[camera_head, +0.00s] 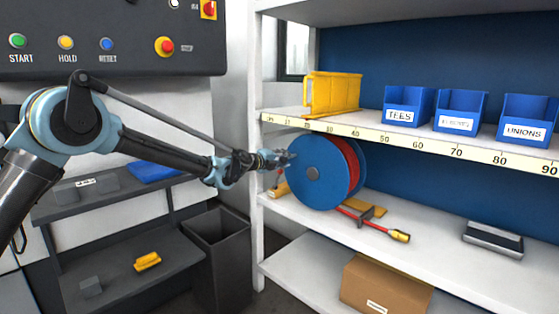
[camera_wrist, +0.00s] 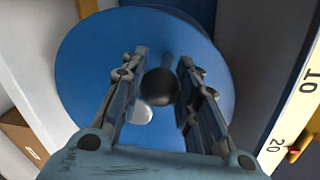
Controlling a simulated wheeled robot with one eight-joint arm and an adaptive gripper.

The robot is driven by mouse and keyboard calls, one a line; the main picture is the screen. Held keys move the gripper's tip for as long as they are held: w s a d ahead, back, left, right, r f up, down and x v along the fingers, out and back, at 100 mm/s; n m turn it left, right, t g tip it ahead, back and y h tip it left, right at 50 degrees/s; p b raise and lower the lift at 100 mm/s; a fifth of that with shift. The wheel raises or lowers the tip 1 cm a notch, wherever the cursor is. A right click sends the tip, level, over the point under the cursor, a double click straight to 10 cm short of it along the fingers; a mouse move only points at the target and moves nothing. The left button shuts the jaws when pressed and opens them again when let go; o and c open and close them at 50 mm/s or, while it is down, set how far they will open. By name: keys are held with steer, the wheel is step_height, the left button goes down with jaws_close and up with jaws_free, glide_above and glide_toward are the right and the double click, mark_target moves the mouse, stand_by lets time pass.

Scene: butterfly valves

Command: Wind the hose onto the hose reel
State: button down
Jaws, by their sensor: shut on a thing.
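The hose reel (camera_head: 320,190) stands upright on the middle shelf, its blue side disc facing me with a grey hub at the centre. Red hose (camera_head: 352,160) shows wound behind the disc. A loose length of red hose (camera_head: 370,222) lies on the shelf and ends in a yellow tip (camera_head: 400,236). My gripper (camera_head: 288,157) is at the upper left of the disc. In the wrist view the fingers (camera_wrist: 160,82) are on either side of a dark round handle knob (camera_wrist: 161,90), shut on it, with the blue disc (camera_wrist: 85,65) behind.
A shelf upright (camera_head: 256,150) stands close left of the reel. The shelf above carries a yellow bin (camera_head: 333,93) and blue bins (camera_head: 408,105). A dark device (camera_head: 492,239) lies at the right of the reel's shelf. A cardboard box (camera_head: 385,285) is below.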

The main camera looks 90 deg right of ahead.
steer(key=shift+s+a+f, duration=0.1)
steer(key=shift+s+a, duration=0.1)
steer(key=c, duration=1.2)
jaws_free()
steer(key=shift+w+d, duration=0.1)
steer(key=shift+w, duration=0.1)
steer(key=v, duration=1.2)
steer(key=shift+w, duration=0.1)
